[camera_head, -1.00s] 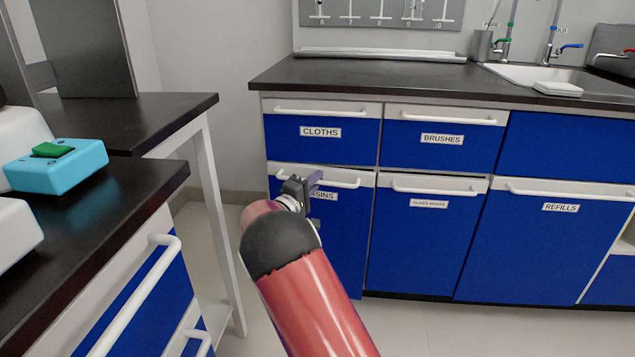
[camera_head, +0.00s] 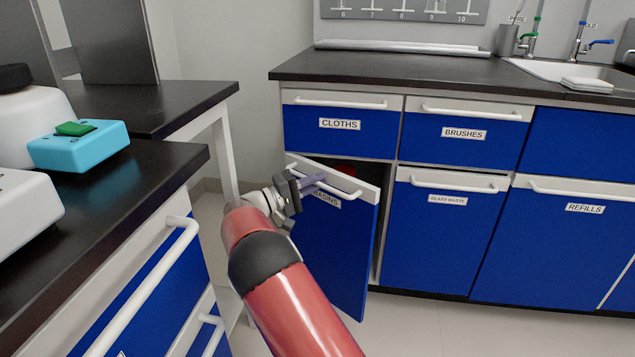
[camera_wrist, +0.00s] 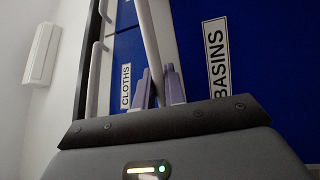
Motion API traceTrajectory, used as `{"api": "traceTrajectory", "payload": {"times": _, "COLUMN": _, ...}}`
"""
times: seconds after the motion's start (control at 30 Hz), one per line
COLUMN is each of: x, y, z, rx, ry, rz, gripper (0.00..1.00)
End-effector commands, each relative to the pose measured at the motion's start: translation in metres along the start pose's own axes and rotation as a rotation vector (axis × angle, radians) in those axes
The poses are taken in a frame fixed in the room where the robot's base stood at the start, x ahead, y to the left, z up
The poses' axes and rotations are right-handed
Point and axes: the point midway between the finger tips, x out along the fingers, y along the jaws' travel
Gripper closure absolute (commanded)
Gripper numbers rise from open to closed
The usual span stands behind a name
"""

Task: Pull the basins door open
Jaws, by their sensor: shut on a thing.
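In the wrist view the purple-grey fingers (camera_wrist: 160,88) sit on either side of the handle bar (camera_wrist: 149,45). The BASINS label (camera_wrist: 217,58) shows beside them; in the head view my gripper partly covers it.
The cloths drawer (camera_head: 340,122) above and the glass waste door (camera_head: 440,232) at right are closed. A dark-topped bench (camera_head: 150,205) with a white handle (camera_head: 150,285) stands close on the left. Bare floor (camera_head: 430,325) lies in front of the cabinets.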

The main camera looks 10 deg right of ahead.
Motion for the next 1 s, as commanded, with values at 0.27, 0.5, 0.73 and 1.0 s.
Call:
{"api": "traceTrajectory", "payload": {"times": 0.27, "x": 0.000, "y": -0.002, "z": 0.001, "rx": -0.002, "ry": -0.001, "rz": -0.002, "gripper": 0.83}}
{"api": "traceTrajectory", "payload": {"times": 0.5, "x": 0.000, "y": -0.001, "z": 0.000, "rx": -0.001, "ry": 0.000, "rz": -0.001, "gripper": 0.67}}
{"api": "traceTrajectory", "payload": {"times": 0.73, "x": 0.001, "y": 0.003, "z": 0.000, "rx": 0.001, "ry": 0.001, "rz": 0.000, "gripper": 0.67}}
{"api": "traceTrajectory", "payload": {"times": 1.0, "x": 0.009, "y": 0.052, "z": -0.004, "rx": 0.010, "ry": 0.001, "rz": 0.002, "gripper": 0.61}}
